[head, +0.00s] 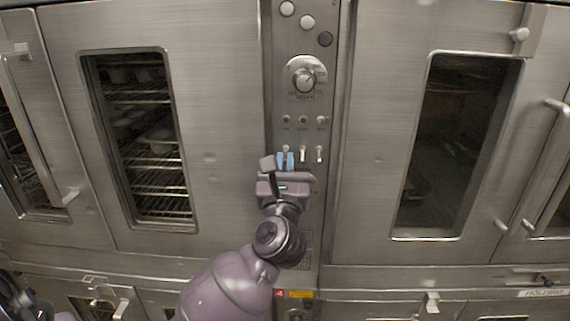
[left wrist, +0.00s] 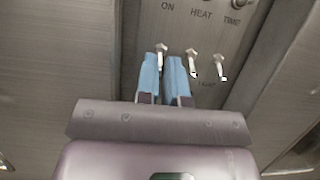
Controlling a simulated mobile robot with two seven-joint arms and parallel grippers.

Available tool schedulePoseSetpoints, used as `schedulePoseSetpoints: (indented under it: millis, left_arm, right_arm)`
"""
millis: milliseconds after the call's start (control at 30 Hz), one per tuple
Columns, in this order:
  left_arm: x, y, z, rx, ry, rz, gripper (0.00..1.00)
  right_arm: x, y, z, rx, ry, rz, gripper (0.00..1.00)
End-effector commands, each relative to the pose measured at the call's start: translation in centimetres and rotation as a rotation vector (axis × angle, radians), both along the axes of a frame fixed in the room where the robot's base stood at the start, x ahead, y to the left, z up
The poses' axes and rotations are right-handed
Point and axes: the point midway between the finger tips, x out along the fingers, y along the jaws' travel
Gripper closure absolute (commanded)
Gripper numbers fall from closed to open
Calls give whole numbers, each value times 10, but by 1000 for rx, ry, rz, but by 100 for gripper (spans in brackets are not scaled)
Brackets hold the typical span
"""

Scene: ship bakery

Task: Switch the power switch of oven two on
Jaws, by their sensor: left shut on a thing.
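The control panel (head: 293,101) is a narrow steel strip between two ovens, with a row of three small white toggle switches. The leftmost switch (left wrist: 162,48) lies below the label ON in the left wrist view. My left gripper (head: 285,158) is at this switch, its two blue fingertips close on either side of it. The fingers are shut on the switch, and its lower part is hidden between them. The middle switch (head: 303,154) and the right switch (head: 319,154) stand free beside the fingers. My right gripper is not in view.
A round dial (head: 304,80) and small indicator lamps sit above the switches. The left oven door (head: 215,120) and right oven door (head: 378,120) are shut. Racks with pans show through the left window. A door handle (head: 553,106) sticks out at the far right.

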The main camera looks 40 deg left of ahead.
Motion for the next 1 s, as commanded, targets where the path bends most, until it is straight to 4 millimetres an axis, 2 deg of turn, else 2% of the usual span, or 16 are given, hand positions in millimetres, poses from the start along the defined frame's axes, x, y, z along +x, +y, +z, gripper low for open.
schedulePoseSetpoints:
  millis: [367, 1000]
  left_arm:
    - [-2, -2, 8, -84, 127, -1, 100]
    - [-1, -3, 32, -384, 613, -7, 100]
  right_arm:
    - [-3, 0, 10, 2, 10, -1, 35]
    - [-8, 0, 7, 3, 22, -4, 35]
